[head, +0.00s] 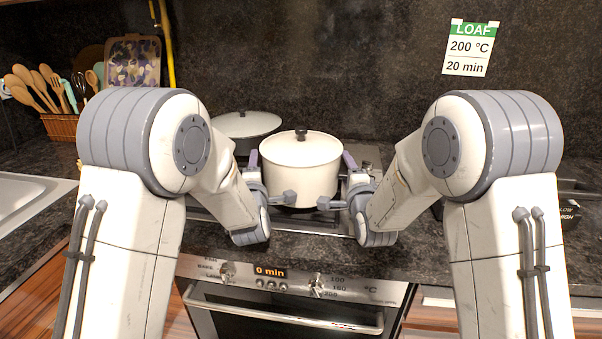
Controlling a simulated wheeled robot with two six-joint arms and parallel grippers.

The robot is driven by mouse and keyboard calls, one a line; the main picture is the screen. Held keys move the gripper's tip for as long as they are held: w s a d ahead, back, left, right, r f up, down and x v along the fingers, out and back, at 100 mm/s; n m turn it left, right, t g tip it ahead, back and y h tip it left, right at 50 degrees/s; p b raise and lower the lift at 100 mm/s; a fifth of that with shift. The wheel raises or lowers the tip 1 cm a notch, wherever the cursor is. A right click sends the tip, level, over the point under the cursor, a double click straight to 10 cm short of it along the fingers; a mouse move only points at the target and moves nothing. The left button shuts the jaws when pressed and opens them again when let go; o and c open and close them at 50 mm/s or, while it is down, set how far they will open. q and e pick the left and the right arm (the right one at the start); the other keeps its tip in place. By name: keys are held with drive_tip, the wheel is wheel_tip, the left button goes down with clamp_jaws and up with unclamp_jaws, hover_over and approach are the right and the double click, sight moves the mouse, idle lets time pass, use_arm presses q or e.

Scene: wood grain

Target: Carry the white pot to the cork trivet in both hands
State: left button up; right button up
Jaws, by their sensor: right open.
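The white pot (302,172), with a pale lid and a dark knob, stands upright at the cooktop in the middle. My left gripper (271,179) is at the pot's left side, its fingers spread, one toward the back and one in front. My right gripper (337,182) is open at the pot's right side in a mirrored pose. The pot's side handles are hidden or hard to make out between the fingers, and I cannot tell whether the fingers touch them. I cannot make out the cork trivet.
A second lidded pan (247,124) stands behind the white pot to the left. An oven (290,303) is below the counter. A sink (30,205) and a utensil basket (62,127) are at the left. My forearms cover much of the counter.

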use_arm(q)
drive_tip(key=shift+w, duration=0.2)
use_arm(e)
drive_tip(key=shift+w, duration=0.2)
use_arm(q)
clamp_jaws()
use_arm(e)
clamp_jaws()
idle(0.9)
use_arm(q)
drive_tip(key=shift+r, duration=0.3)
use_arm(e)
drive_tip(key=shift+r, duration=0.35)
